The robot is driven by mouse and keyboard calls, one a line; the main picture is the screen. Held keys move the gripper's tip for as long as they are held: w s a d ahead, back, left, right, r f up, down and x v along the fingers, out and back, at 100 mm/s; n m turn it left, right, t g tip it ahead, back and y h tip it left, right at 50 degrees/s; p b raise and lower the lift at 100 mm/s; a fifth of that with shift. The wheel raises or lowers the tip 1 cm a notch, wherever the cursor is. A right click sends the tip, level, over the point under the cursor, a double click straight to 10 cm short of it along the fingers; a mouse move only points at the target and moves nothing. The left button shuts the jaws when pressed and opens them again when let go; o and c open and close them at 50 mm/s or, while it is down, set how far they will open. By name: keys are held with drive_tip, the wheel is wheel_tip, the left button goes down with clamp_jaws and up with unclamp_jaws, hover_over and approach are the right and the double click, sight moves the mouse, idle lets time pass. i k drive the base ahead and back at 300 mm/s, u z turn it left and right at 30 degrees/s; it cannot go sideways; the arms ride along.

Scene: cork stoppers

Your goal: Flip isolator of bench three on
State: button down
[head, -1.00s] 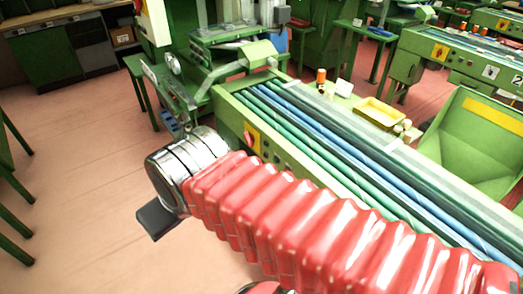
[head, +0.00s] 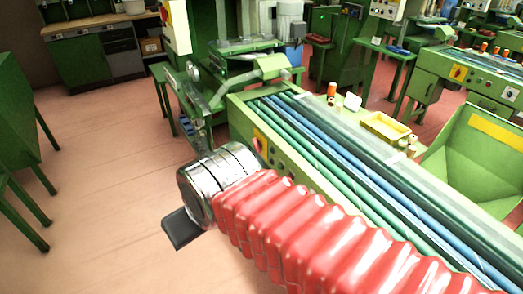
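A yellow plate with a red knob, an isolator switch (head: 259,142), is on the near end of the long green bench (head: 290,161). I cannot read a number on this bench. My gripper (head: 183,229) shows only as a dark grey piece below the wrist, left of the bench end and apart from the switch. Its fingertips cannot be made out. Another yellow-and-red switch (head: 457,73) is on the bench at the far right.
A green machine (head: 235,70) with a yellow-and-red switch (head: 166,15) stands behind the bench end. A yellow tray (head: 386,127) and an orange spool (head: 332,89) sit on the bench's far side. Green stands (head: 25,130) are at left. The floor between is clear.

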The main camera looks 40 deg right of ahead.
sight(257, 145)
drive_tip(key=z, duration=0.4)
drive_tip(key=i, duration=1)
drive_tip(key=z, duration=0.05)
